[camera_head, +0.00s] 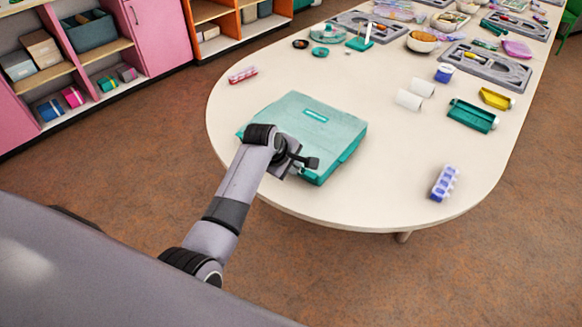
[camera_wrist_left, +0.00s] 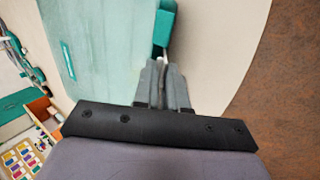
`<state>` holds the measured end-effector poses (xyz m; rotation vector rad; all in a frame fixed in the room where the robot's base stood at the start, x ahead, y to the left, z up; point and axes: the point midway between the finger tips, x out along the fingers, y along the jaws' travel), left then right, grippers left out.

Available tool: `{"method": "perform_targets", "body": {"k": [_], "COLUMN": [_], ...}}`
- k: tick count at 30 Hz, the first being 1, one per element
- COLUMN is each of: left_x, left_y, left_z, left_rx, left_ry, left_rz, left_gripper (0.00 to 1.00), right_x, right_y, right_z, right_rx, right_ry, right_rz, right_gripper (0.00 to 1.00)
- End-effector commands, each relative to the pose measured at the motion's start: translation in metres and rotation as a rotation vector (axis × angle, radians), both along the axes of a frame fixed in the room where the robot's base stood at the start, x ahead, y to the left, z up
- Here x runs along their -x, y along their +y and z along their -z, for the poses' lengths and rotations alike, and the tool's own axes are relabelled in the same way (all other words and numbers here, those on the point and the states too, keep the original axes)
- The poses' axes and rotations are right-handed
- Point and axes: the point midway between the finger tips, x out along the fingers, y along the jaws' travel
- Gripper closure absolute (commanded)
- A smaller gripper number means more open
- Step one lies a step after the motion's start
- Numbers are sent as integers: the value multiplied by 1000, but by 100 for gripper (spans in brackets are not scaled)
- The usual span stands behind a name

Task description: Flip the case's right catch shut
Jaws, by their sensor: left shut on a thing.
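The teal case (camera_head: 338,120) lies closed and flat near the rounded end of the white table, with a small bright label on its lid. My left gripper (camera_head: 306,163) is at the case's near edge. In the left wrist view, the case (camera_wrist_left: 100,45) fills the left side. The gripper's fingers (camera_wrist_left: 164,62) are shut on the base of a darker teal piece, seemingly the right catch (camera_wrist_left: 164,22), at the case's edge. The fingers hide the grip point, so I cannot tell the catch's exact angle. My right gripper is not in view.
The white table (camera_head: 400,190) is bare around the case. A red marker-like item (camera_head: 243,75) lies at far left. The table's near edge is close to the case.

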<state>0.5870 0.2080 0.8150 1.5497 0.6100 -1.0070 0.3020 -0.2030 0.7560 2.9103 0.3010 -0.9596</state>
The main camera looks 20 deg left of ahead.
Motion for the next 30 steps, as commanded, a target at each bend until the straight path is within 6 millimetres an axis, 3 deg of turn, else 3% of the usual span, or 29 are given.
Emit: {"method": "perform_targets", "body": {"k": [9, 10, 12, 23, 30], "left_x": [4, 4, 4, 2, 13], "left_y": [1, 1, 1, 1, 3], "left_z": [5, 5, 5, 0, -17], "left_rx": [-4, -4, -4, -2, -3], "left_ry": [24, 24, 23, 14, 12], "left_rz": [-1, -1, 0, 0, -1], "left_gripper": [100, 85, 70, 70, 70], "right_x": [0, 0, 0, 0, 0], "right_y": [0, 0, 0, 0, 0], "right_z": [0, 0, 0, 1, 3], "right_rx": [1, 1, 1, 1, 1], "right_ry": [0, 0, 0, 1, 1], "right_rz": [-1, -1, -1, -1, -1], "right_gripper": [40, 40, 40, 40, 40]}}
